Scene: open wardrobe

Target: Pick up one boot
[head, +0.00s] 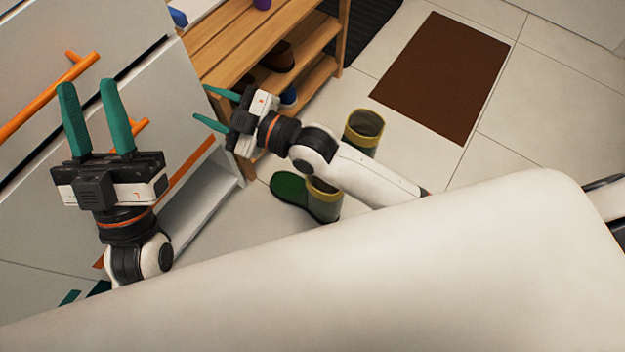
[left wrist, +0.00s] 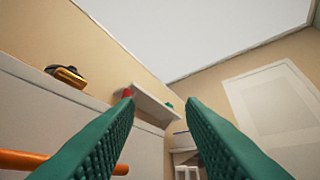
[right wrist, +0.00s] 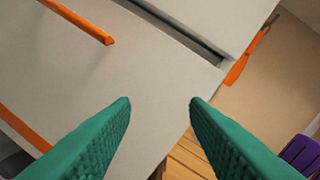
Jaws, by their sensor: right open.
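Two green boots with yellow-olive tops stand on the tiled floor. The nearer boot (head: 322,204) has its toe to the left, and my right arm crosses in front of part of its top. The other boot (head: 364,131) stands behind that arm, its lower part hidden. My right gripper (head: 208,106) is open and empty, up and to the left of the boots, pointing at the drawer front. It also shows in the right wrist view (right wrist: 160,104). My left gripper (head: 84,90) is open and empty in front of the drawers, and its fingers show in the left wrist view (left wrist: 160,102).
A white drawer unit (head: 185,125) with orange handles (head: 48,97) fills the left. A wooden shoe rack (head: 225,48) holding brown shoes (head: 278,57) stands behind my right gripper. A brown mat (head: 442,78) lies on open floor at the right.

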